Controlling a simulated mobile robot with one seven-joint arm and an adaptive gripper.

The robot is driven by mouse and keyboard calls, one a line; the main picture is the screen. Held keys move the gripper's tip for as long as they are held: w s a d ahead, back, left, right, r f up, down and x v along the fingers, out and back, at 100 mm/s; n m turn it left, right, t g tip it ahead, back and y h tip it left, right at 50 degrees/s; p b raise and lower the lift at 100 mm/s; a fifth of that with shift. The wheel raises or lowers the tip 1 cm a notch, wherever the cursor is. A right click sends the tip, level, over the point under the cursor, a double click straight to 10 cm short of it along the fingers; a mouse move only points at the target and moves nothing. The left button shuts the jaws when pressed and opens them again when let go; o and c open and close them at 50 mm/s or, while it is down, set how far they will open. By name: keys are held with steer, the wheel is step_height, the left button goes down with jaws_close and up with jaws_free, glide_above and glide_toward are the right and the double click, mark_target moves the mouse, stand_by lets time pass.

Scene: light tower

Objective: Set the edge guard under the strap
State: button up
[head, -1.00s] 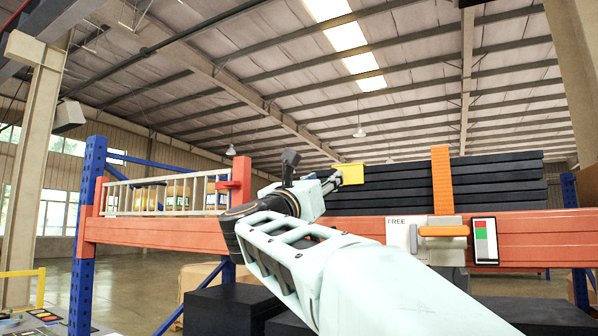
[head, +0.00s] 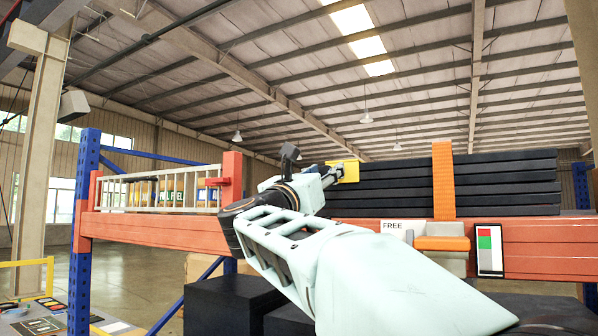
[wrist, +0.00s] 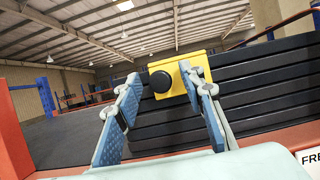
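The edge guard (head: 346,167) is a yellow piece at the upper left end of the black stack (head: 505,182). In the wrist view the yellow guard (wrist: 205,68) shows a round black knob (wrist: 160,82) facing me. My gripper (wrist: 157,84) is open, its two blue-padded fingers to either side of the knob. A gap shows between the left finger and the knob; contact on the right is unclear. In the head view my gripper (head: 334,174) is just left of the guard. The orange strap (head: 443,180) runs upright over the stack, well right of the guard.
An orange beam (head: 540,238) runs below the stack. It carries a box marked FREE (head: 394,228), an orange handle (head: 441,243) and a red-green indicator (head: 489,249). A white railing (head: 140,194) and red post (head: 232,178) stand left. Black boxes (head: 225,305) sit below.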

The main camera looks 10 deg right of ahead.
jaws_close()
steer(key=shift+s, duration=0.1)
stand_by(0.3)
